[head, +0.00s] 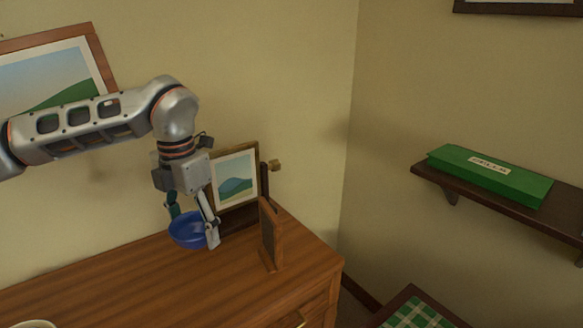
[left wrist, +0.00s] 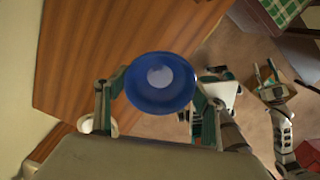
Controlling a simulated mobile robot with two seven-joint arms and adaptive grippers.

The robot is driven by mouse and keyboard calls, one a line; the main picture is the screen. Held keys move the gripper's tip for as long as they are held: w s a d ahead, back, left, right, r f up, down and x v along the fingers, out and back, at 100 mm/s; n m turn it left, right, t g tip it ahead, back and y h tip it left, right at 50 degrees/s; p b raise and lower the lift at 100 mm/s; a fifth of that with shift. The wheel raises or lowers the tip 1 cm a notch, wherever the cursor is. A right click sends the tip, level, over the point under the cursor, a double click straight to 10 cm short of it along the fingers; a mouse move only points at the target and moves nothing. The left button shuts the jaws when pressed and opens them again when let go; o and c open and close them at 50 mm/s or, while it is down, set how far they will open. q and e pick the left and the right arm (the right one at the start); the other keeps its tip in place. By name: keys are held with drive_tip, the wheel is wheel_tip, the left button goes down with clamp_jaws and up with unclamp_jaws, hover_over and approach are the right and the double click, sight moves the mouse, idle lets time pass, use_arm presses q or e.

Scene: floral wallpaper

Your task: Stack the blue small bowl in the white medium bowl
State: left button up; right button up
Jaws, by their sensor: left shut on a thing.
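The blue small bowl (head: 186,231) is held upright by my left gripper (head: 194,227), which is shut on it. The bowl is above the wooden cabinet top near the back wall. In the left wrist view, the blue bowl (left wrist: 160,82) sits between the two fingers of my left gripper (left wrist: 158,90), its inside facing the camera. A pale bowl, likely the white medium bowl (head: 36,324), shows only its rim at the bottom left edge. It is partly hidden behind a finger in the left wrist view (left wrist: 86,125). My right gripper (left wrist: 265,70) appears small at the right there, fingers apart and empty.
The wooden cabinet top (head: 130,290) is clear between the two bowls. A framed picture (head: 236,178) and a brown upright holder (head: 270,240) stand just right of my left gripper. A green box (head: 490,175) lies on a wall shelf (head: 450,182) at the right.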

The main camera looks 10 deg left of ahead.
sight(203, 241)
use_arm(q)
drive_tip(key=m, duration=0.1)
drive_tip(key=f+m, duration=0.1)
drive_tip(key=d+m, duration=0.1)
drive_tip(key=m, duration=0.1)
drive_tip(key=shift+s+f, duration=0.15)
drive_tip(key=shift+f, duration=0.1)
drive_tip(key=m, duration=0.2)
drive_tip(key=d+f+m, duration=0.1)
drive_tip(key=m, duration=0.1)
drive_tip(key=shift+s+f, duration=0.1)
drive_tip(key=shift+f, duration=0.1)
drive_tip(key=s+d+f+m, duration=0.1)
drive_tip(key=f+m, duration=0.3)
drive_tip(key=m, duration=0.8)
drive_tip(key=s+d+f+m, duration=0.2)
drive_tip(key=d+f+m, duration=0.1)
drive_tip(key=m, duration=0.9)
drive_tip(key=shift+s+d+f, duration=0.2)
drive_tip(key=shift+d+f, duration=0.15)
drive_tip(key=shift+d, duration=0.2)
